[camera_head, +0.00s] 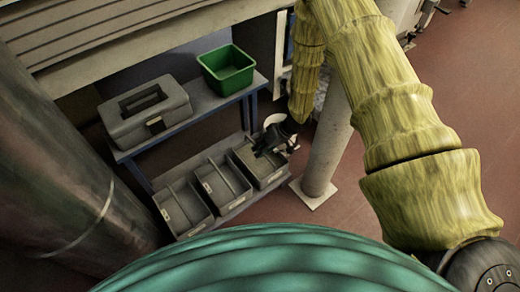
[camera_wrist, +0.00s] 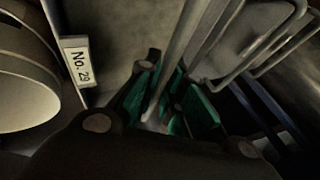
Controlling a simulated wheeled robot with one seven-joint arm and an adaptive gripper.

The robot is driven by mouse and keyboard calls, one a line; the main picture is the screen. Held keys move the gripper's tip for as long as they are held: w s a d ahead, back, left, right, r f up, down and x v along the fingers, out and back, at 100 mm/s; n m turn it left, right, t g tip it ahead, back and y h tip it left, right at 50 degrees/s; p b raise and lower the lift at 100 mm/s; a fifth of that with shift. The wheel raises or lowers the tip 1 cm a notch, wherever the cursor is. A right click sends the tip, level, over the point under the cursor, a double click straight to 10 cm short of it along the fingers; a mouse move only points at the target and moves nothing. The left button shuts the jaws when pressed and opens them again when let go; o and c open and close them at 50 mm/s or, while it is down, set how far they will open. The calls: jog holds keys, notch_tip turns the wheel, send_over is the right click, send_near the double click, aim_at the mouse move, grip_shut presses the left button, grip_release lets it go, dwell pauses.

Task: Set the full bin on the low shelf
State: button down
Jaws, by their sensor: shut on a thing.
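My gripper (camera_head: 275,140) is at the rightmost of three grey bins on the low shelf. In the wrist view my gripper's teal finger pads (camera_wrist: 168,105) are closed around a thin grey bar or divider edge (camera_wrist: 178,60), which seems to belong to this right grey bin (camera_head: 264,176). The middle grey bin (camera_head: 222,186) and left grey bin (camera_head: 184,210) stand beside it, each with a divider and a front label. The low shelf (camera_head: 238,208) shows only at its edges. I cannot tell from the views which bin is full; the gripper covers part of the right bin.
The upper shelf (camera_head: 205,100) holds a grey case (camera_head: 146,112) and a green bin (camera_head: 228,70). A pale column (camera_head: 328,150) stands close right of the low shelf. A label reading No. 29 (camera_wrist: 77,62) shows in the wrist view. Reddish floor (camera_head: 470,110) is open at right.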

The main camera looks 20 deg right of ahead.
jog(key=shift+f, duration=0.4)
jog(key=c, duration=1.5)
grip_release()
